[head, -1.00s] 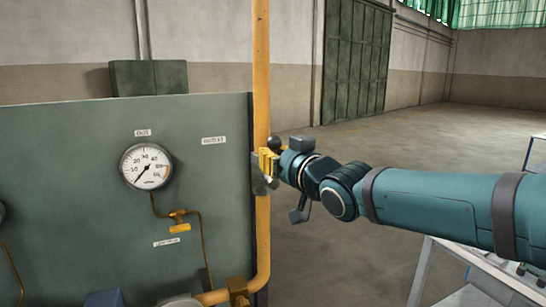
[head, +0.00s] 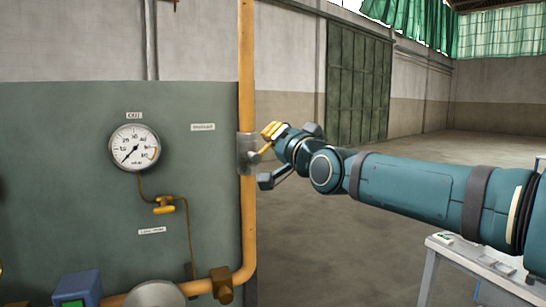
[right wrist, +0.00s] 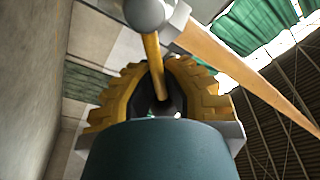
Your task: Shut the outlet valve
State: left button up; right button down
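The outlet valve appears to be the grey valve body (head: 247,150) on the vertical orange-yellow pipe (head: 247,60) at the panel's right edge. Its yellow lever (right wrist: 152,55) runs from a grey ball-shaped hub (right wrist: 146,14) in the right wrist view. My right gripper (head: 271,131) is at the lever, right of the pipe. In the right wrist view, its yellow fingers (right wrist: 158,75) close in on both sides of the lever, near its end. A dark part, seemingly the lever's knob, is partly hidden between them. My left gripper is out of view.
The green-grey panel (head: 60,150) carries a round gauge (head: 134,147) and a small yellow valve (head: 164,204). A blue box (head: 78,288) and a brown pipe fitting (head: 222,284) are below. A pale table (head: 470,255) stands at right. Open floor lies behind my arm.

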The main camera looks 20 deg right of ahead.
jog(key=shift+s+d+f+m+t+h+b, duration=0.1)
jog(key=shift+d+f+m+h+b, duration=0.3)
jog(key=shift+f+m+b, duration=0.9)
jog(key=shift+w+d+f+m+t+h+b, duration=0.2)
jog(key=shift+m+h+b, duration=0.5)
jog(key=shift+m, duration=1.4)
jog(key=shift+s+d+f+m+h+b, duration=0.2)
jog(key=shift+d+f+m+h+b, duration=0.25)
jog(key=shift+m+b, duration=1)
jog(key=shift+a+f+m, duration=0.1)
jog(key=shift+f+m, duration=0.15)
jog(key=shift+m, duration=0.1)
jog(key=c, duration=1.1)
grip_release()
jog(key=shift+s, duration=0.1)
jog(key=shift+c, duration=0.2)
jog(key=o, duration=0.3)
jog(key=shift+s+d+r, duration=0.15)
jog(key=shift+s+d, duration=0.05)
jog(key=shift+o, duration=0.2)
jog(key=v, duration=1.1)
jog(key=shift+s+p, duration=0.3)
jog(key=shift+s, duration=0.1)
jog(key=shift+a, duration=0.1)
